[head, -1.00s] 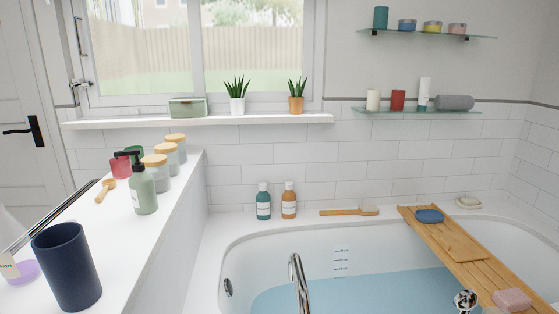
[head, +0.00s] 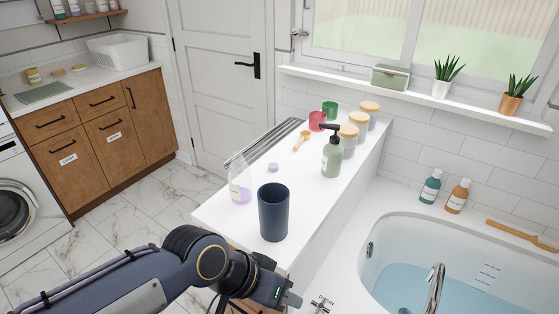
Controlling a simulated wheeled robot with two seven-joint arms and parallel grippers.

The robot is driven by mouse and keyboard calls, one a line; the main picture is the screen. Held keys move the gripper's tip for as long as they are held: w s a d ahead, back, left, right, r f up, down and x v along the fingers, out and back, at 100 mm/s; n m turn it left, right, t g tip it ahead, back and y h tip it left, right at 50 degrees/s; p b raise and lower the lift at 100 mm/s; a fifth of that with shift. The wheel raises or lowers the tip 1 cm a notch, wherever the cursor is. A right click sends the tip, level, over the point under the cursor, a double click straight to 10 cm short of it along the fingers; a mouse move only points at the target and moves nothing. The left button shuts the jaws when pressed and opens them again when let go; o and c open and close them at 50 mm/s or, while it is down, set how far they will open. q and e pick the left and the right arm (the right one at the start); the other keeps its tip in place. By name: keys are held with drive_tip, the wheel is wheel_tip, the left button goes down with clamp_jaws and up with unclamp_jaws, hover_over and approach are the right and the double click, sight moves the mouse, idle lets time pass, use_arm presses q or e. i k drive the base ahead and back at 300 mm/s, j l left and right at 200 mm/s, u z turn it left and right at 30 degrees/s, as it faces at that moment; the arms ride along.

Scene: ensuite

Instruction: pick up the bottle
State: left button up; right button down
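Several bottles show in the head view. A clear bottle with purple contents and a pale label (head: 240,190) stands on the white ledge, left of the dark blue cup (head: 274,213). A green pump bottle with a black top (head: 332,157) stands farther back on the ledge. A teal bottle (head: 430,187) and an orange bottle (head: 458,196) stand on the bath's back rim. My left gripper (head: 289,300) is at the bottom, low beside the ledge's near end and apart from every bottle. Its fingers are too unclear to tell open from shut. My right gripper is out of view.
A small purple cap-like piece (head: 273,167), a wooden spoon (head: 301,141), red (head: 317,121) and green (head: 330,108) cups and lidded jars (head: 348,136) share the ledge. The bath tap (head: 436,285) rises at right. The tiled floor (head: 150,205) is clear at left.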

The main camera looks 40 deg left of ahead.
sight(239, 174)
drive_tip(key=u, duration=1.65)
drive_tip(key=i+j+z, duration=0.2)
drive_tip(key=j, duration=0.2)
drive_tip(key=i+j+z, duration=0.2)
drive_tip(key=j, duration=0.2)
drive_tip(key=j+z, duration=0.2)
drive_tip(key=j, duration=0.2)
drive_tip(key=i+j+z, duration=0.15)
drive_tip(key=j, duration=0.35)
drive_tip(key=j+z, duration=0.2)
drive_tip(key=j, duration=0.25)
